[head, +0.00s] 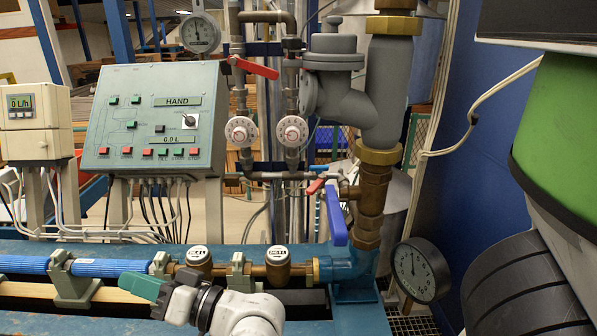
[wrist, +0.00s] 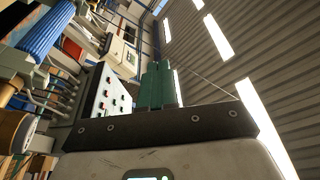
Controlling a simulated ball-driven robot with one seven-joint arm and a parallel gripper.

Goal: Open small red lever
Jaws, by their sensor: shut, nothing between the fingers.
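The small red lever (head: 316,186) is on the thin pipe low in the middle of the head view, just left of the long blue lever (head: 336,216). It is small and partly crowded by pipework. A larger red lever (head: 254,67) sits higher up on the left vertical pipe, slanting down to the right. My gripper (head: 145,286), with green fingers, is at the lower left, in front of the bench pipe and well away from both red levers. Its fingers are shut and empty, as the wrist view (wrist: 161,84) also shows. The wrist view does not show the small red lever.
A control panel (head: 150,85) with buttons stands at the left. A blue pipe (head: 110,268) and brass meters (head: 277,262) run along the bench near my gripper. A round gauge (head: 418,270) stands at the lower right. Thick grey pipework (head: 388,85) rises above the levers.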

